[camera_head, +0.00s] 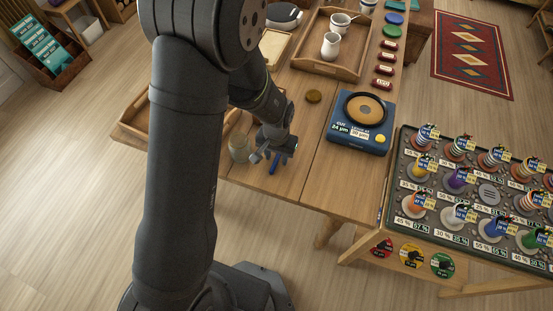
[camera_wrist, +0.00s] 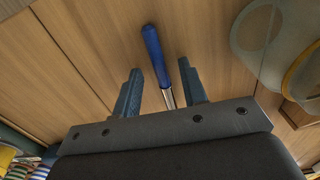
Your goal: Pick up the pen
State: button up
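A blue pen (camera_head: 274,164) with a silver lower part is on the wooden table (camera_head: 312,187) near its front edge. In the wrist view the pen (camera_wrist: 155,52) lies between the two fingers, with its blue end beyond the fingertips and its silver part running back toward the palm. My gripper (camera_head: 270,156) is over the pen in the head view. In the wrist view my gripper (camera_wrist: 158,77) is open, with a gap on both sides of the pen. The pen's far silver end is hidden behind the gripper body.
A glass jar (camera_head: 239,147) stands close beside my gripper. A wooden tray (camera_head: 333,68) with white cups is behind. A rack of colored spools (camera_head: 487,194) stands far right.

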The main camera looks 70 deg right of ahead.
jog(key=shift+f, duration=0.15)
grip_shut()
